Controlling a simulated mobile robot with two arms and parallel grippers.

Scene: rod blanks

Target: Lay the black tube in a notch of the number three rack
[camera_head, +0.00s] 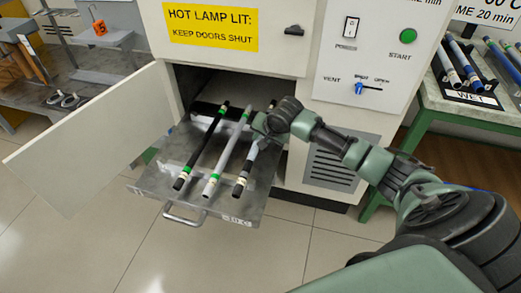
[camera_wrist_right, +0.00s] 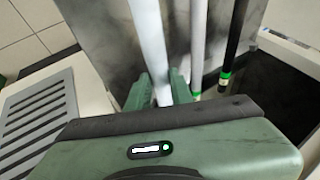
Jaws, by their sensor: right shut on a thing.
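The black tube (camera_head: 205,145) with green bands lies on the pulled-out metal drawer (camera_head: 150,187), leftmost of three tubes. It also shows at the right in the right wrist view (camera_wrist_right: 237,40). A light grey tube (camera_head: 227,150) lies in the middle. My right gripper (camera_head: 260,128) is shut on the pale tube (camera_wrist_right: 150,40) at the right of the drawer, which has a dark near end (camera_head: 239,187). I cannot tell whether this tube is lifted. My left gripper is not in view. I cannot make out a number three rack.
The drawer sticks out of a white oven cabinet, with its door (camera_head: 95,140) open to the left. A stand with an orange number 5 tag (camera_head: 100,28) is at the upper left. Several tubes lie on a WET rack (camera_head: 470,97) on the green-legged table at the right.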

